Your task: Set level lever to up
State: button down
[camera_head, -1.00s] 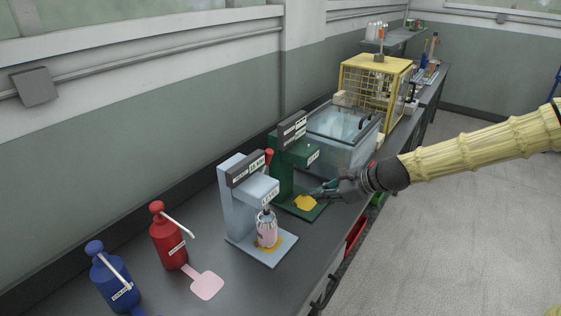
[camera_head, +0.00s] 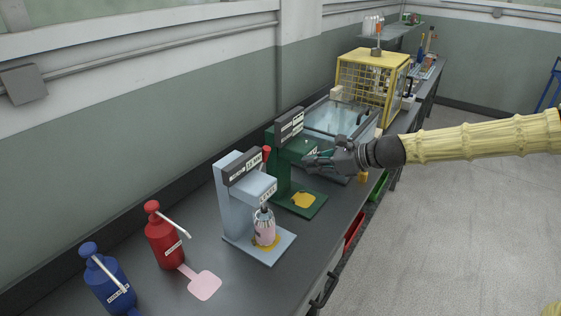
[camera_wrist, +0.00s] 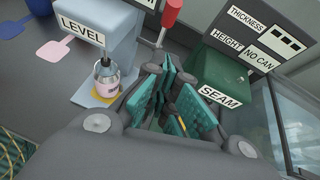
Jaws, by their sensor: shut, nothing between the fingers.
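The level machine (camera_head: 236,206) is a light grey-blue press labelled LEVEL; it also shows in the wrist view (camera_wrist: 103,35). A red-handled lever (camera_head: 266,154) stands up between it and the green seam machine; its red grip is at the top of the wrist view (camera_wrist: 173,12). A can with a pink label (camera_head: 264,230) stands upright under the level machine's head. My gripper (camera_head: 308,160) is shut and empty, in front of the green seam machine's head and to the right of the red grip, apart from it. In the wrist view the teal fingers (camera_wrist: 172,95) lie close together below the lever.
The green seam machine (camera_head: 283,165) has a yellow patch on its base. A clear-walled tank (camera_head: 340,125) and yellow cage (camera_head: 375,75) stand behind. Red (camera_head: 163,240) and blue (camera_head: 108,280) pump bottles stand at front left. The floor right of the bench is clear.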

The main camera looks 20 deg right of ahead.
jog(key=w+a+f+p, duration=0.1)
jog(key=w+a, duration=0.5)
jog(key=a, duration=0.1)
jog(key=shift+w+a+f, duration=0.25)
jog(key=shift+w+f, duration=0.15)
dwell(0.7)
jog(key=shift+w+a+r+p, duration=0.15)
jog(key=shift+w+r+p, duration=0.1)
jog(key=shift+p, duration=0.25)
